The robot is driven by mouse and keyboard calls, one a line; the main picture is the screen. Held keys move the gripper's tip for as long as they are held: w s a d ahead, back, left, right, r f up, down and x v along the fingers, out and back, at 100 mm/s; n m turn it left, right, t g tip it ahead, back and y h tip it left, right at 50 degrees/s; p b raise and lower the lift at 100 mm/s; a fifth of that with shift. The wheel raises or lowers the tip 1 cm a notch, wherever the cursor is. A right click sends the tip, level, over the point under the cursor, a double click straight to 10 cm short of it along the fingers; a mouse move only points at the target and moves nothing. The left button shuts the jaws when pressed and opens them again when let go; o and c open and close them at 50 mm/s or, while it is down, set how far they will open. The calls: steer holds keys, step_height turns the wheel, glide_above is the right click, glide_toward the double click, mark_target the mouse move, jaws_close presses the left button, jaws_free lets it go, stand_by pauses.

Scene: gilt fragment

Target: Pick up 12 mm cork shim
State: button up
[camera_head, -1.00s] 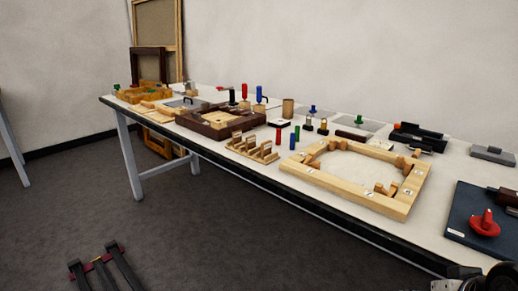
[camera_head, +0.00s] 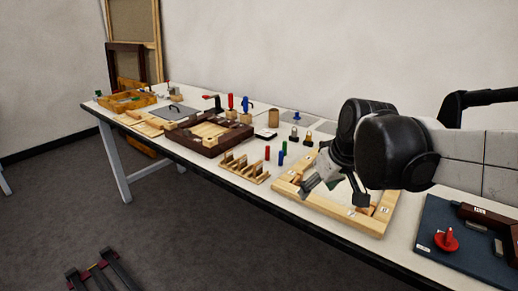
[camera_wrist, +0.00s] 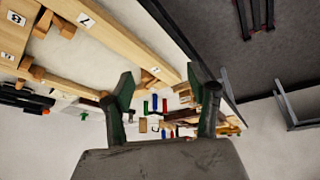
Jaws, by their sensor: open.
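A light wooden rack (camera_head: 256,179) holds several upright pieces near the table's front edge, in the middle of the head view. One of these pieces (camera_head: 228,160) may be the cork shim, but I cannot read any size or tell which is 12 mm. My gripper (camera_head: 336,193) is open and empty, above the light wooden frame, to the right of the rack. In the wrist view my gripper's two fingers (camera_wrist: 161,90) are spread apart, with small distant table objects between them.
The light wooden frame (camera_head: 335,212) lies below my gripper. Red, blue and green pegs (camera_head: 282,157) stand between rack and frame. A dark wooden frame (camera_head: 190,141) lies left of the rack. A blue board with a red knob (camera_head: 446,240) is at right.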

steer(key=w+a+r+n+g+y+p, duration=0.1)
steer(key=w+a+r+n+p, duration=0.15)
steer(key=w+p, duration=0.2)
steer(key=w+a+r+n+p, duration=0.1)
steer(key=w+a+r+p, duration=0.25)
steer(key=w, duration=0.25)
steer(key=n+g+p, duration=0.1)
steer(key=n+p, duration=0.1)
steer(key=p, duration=0.4)
glide_toward(258, 163)
steer(key=shift+y, duration=0.5)
steer(key=x, duration=0.4)
steer(key=shift+s+f, duration=0.1)
steer(key=shift+f, duration=0.35)
steer(key=shift+d+x, duration=0.2)
steer(key=shift+x, duration=1.25)
steer(key=shift+d+x, duration=0.2)
steer(key=shift+x, duration=1.3)
steer(key=c, duration=1)
steer(key=shift+o, duration=0.2)
